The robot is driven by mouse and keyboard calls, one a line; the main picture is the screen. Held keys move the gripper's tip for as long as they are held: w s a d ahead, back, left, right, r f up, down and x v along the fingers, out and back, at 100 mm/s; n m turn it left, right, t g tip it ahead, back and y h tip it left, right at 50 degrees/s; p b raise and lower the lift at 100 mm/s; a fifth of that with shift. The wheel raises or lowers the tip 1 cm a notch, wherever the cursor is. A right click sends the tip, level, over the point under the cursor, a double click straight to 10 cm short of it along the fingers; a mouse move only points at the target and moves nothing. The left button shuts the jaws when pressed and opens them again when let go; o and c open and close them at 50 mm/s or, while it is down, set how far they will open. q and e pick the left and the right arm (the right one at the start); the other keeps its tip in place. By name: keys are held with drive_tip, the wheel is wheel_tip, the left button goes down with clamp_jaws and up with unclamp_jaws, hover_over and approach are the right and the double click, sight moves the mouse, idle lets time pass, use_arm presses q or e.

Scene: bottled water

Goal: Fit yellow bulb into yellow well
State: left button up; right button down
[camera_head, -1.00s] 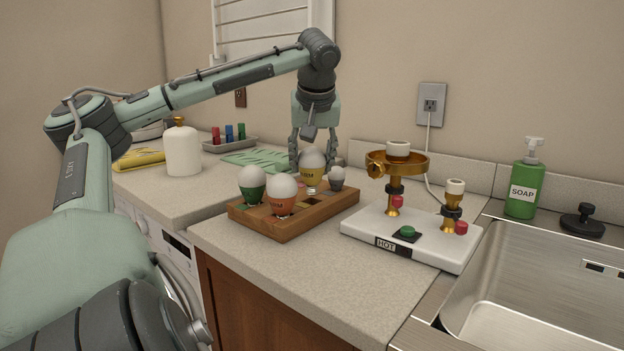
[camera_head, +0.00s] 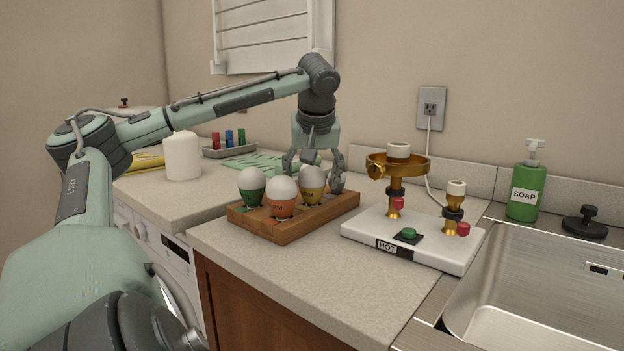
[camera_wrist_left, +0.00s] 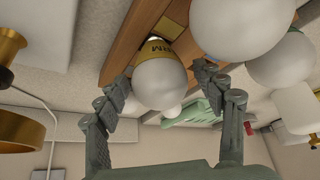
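The yellow-banded bulb (camera_head: 313,184) stands upright in the wooden tray (camera_head: 290,230), at the right of the large bulbs. It sits low, with its white globe up; the well under it is hidden. In the left wrist view the bulb (camera_wrist_left: 160,78) lies between the fingers, with gaps on both sides. A yellow patch (camera_wrist_left: 179,12) shows on the tray there. My left gripper (camera_head: 312,175) is open, its fingers spread around the globe. My right gripper is not in view.
Green (camera_head: 251,187) and orange (camera_head: 282,196) bulbs stand left of the yellow one. A small grey bulb at the tray's right is mostly covered by a finger. A white hot-plate base (camera_head: 420,242) with brass stands is to the right. Counter in front is clear.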

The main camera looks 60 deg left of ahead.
use_arm(q)
drive_tip(key=shift+r, duration=0.2)
drive_tip(key=p+v, duration=0.2)
drive_tip(key=v, duration=1)
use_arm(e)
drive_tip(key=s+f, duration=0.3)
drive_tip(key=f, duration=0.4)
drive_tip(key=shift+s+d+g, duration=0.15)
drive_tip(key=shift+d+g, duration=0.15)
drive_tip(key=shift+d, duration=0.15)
